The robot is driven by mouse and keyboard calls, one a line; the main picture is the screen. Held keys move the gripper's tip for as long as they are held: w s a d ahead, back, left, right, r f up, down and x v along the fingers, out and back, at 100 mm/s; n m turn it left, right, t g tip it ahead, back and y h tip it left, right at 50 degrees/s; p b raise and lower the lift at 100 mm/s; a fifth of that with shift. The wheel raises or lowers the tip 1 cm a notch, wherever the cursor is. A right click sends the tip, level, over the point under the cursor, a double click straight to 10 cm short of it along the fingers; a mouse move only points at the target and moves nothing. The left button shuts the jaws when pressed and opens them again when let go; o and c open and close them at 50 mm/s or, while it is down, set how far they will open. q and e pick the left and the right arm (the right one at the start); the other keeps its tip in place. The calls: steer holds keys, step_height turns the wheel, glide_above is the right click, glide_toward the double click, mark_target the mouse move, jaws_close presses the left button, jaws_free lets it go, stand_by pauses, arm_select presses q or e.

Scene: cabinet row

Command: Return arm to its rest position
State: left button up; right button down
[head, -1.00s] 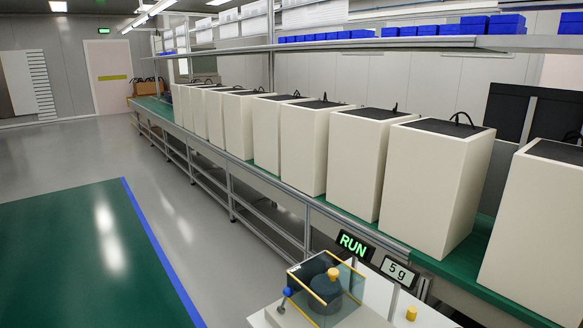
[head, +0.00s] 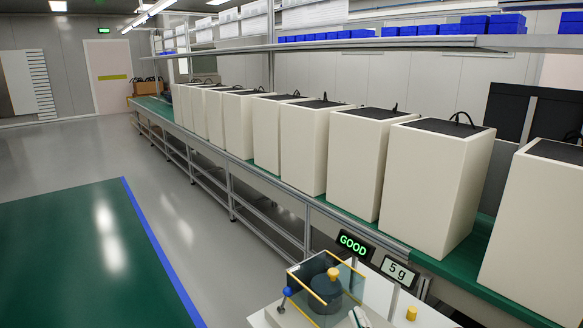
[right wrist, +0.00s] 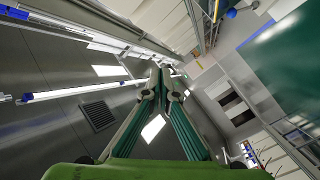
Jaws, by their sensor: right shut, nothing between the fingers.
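My right gripper (right wrist: 161,72) fills the middle of the right wrist view. Its two green-grey fingers meet at the tips and nothing shows between them. That view looks up past the fingers toward ceiling lights and walls, tilted. In the head view a small pale piece, perhaps the tip of my right gripper (head: 359,317), shows at the bottom edge, by the front right of the glass-sided box. My left gripper is in neither view.
The yellow-edged glass box (head: 290,277) with a dark weight (head: 325,289) stands at the bottom. Behind it are a sign reading GOOD (head: 354,245) and a display reading 5g (head: 399,272). Tall cream cabinets (head: 430,190) line the green-topped bench. Open floor (head: 215,255) lies left.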

steer(key=s+d+f+m+g+h, duration=0.1)
steer(key=s+d+f+m+g, duration=0.3)
steer(key=f, duration=0.4)
steer(key=s+d+f+m+g+h, duration=0.1)
steer(key=s+d+f+g+h, duration=0.15)
steer(key=s+f, duration=0.4)
steer(key=s+f+m+g+y, duration=0.1)
steer(key=s+f+g, duration=0.35)
steer(key=s, duration=0.35)
steer(key=s+f+m+g+y, duration=0.1)
steer(key=s+f+m+g, duration=0.15)
steer(key=s+f, duration=0.4)
step_height(320, 180, down, 24)
steer(key=s+n+g, duration=0.1)
steer(key=s+g, duration=0.1)
steer(key=s+d+f+b, duration=0.1)
steer(key=s+d+f, duration=0.1)
steer(key=s+f, duration=0.6)
steer(key=s+d+f+g, duration=0.1)
steer(key=s+d+f, duration=0.1)
steer(key=s+f, duration=0.7)
steer(key=shift+s+f+b, duration=0.3)
steer(key=shift+f+b, duration=0.1)
steer(key=shift+f, duration=0.2)
